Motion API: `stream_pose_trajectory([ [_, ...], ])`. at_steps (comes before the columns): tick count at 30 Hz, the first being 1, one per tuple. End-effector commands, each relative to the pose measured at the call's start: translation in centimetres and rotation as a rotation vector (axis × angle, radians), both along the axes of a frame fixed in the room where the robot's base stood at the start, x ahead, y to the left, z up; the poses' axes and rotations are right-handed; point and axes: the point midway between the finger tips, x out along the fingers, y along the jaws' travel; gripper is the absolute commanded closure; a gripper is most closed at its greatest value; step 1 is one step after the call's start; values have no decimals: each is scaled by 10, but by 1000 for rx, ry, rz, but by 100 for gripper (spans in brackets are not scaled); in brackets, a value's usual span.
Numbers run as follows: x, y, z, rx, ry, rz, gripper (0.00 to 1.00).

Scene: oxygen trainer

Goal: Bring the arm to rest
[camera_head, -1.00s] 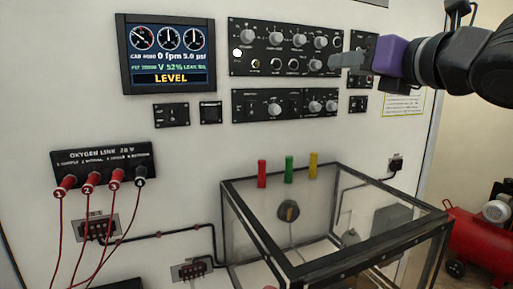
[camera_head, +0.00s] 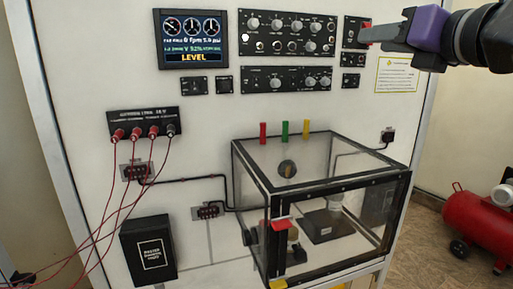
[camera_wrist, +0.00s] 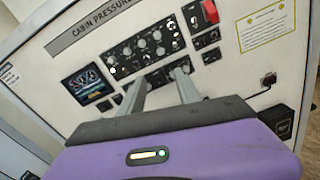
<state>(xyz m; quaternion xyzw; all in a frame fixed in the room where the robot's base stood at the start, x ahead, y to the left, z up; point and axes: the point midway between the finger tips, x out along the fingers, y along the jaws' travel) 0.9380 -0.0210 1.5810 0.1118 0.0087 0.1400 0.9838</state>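My arm comes in from the upper right of the head view, with a purple gripper body. My gripper (camera_head: 372,39) has its grey fingers in front of the wall panel, beside the red switch cover (camera_head: 365,31). In the wrist view my gripper (camera_wrist: 160,78) shows two grey fingers apart with nothing between them. The upper knob panel (camera_wrist: 145,46) lies beyond the fingers, and the red cover (camera_wrist: 210,11) is to their upper right. I cannot tell whether a finger touches the panel.
A display reading LEVEL (camera_head: 191,39) is at upper left. Red cables run from the oxygen link block (camera_head: 145,123). A clear black-framed box (camera_head: 259,180) juts out below, with red, green and yellow tabs above. A red compressor (camera_head: 470,220) stands on the floor at right.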

Motion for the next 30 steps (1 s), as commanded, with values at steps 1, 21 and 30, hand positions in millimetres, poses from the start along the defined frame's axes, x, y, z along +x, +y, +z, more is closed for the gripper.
stream_pose_trajectory([
  [1, 0, 2, 0, 24, 5, 5, 60],
  [21, -37, 25, 53, 601, -63, 233, 60],
  [30, -68, 13, 53, 1094, -63, 471, 60],
])
